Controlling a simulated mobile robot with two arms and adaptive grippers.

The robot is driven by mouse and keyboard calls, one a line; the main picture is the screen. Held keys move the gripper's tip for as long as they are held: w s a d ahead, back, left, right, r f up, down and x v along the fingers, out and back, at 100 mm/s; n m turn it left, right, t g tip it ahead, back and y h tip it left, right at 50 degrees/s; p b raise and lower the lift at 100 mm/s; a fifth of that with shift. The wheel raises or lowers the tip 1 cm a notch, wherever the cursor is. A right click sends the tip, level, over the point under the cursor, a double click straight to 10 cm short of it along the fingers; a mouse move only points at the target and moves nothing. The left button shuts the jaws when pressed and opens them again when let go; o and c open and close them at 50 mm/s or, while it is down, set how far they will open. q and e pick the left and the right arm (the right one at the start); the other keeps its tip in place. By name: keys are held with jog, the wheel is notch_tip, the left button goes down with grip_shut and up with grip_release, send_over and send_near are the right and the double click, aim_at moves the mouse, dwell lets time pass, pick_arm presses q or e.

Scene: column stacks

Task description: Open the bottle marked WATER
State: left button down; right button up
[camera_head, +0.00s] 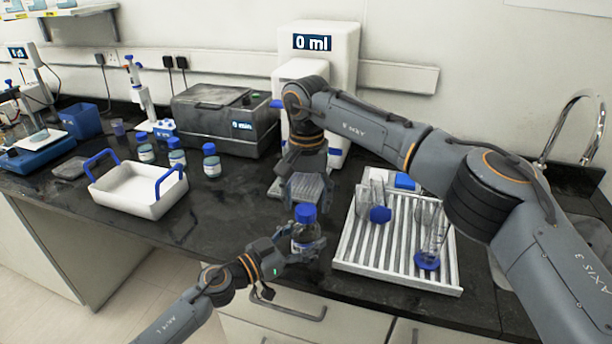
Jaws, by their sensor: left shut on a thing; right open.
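A small clear bottle (303,231) with a blue cap (305,213) is upright at the front edge of the bench. My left gripper (308,247) is shut around its body from the left and below. Its label is too small and covered to read. My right gripper (306,190) is open and points down just above the blue cap, apart from it as far as I can tell. Three more blue-capped bottles stand at the back left: one (145,148), a second (177,153) and a third (211,160). Their labels are not readable.
A white tray with blue handles (140,208) is on the left. A ribbed drying rack (345,262) with glassware is close on the right. A white dispenser reading 0 ml (330,40) and a grey machine (215,118) stand behind. The dark bench (225,215) is clear at centre left.

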aim_at(306, 208)
jog(key=m, duration=0.2)
jog(key=r+m, duration=0.1)
jog(key=m, duration=0.5)
jog(key=shift+r+m, duration=0.35)
jog(key=shift+m, duration=0.05)
jog(key=m, duration=0.4)
jog(key=shift+r, duration=0.4)
jog(key=m, duration=0.4)
jog(key=shift+r+m, duration=0.3)
jog(key=shift+r, duration=0.1)
jog(key=m, duration=0.4)
jog(key=shift+r, duration=0.4)
jog(key=m, duration=0.2)
jog(key=r+m, duration=0.1)
jog(key=m, duration=0.1)
jog(key=shift+m, duration=0.4)
jog(key=m, duration=0.3)
jog(key=r+m, duration=0.1)
jog(key=m, duration=0.2)
jog(key=shift+m, duration=0.4)
jog(key=shift+f, duration=4)
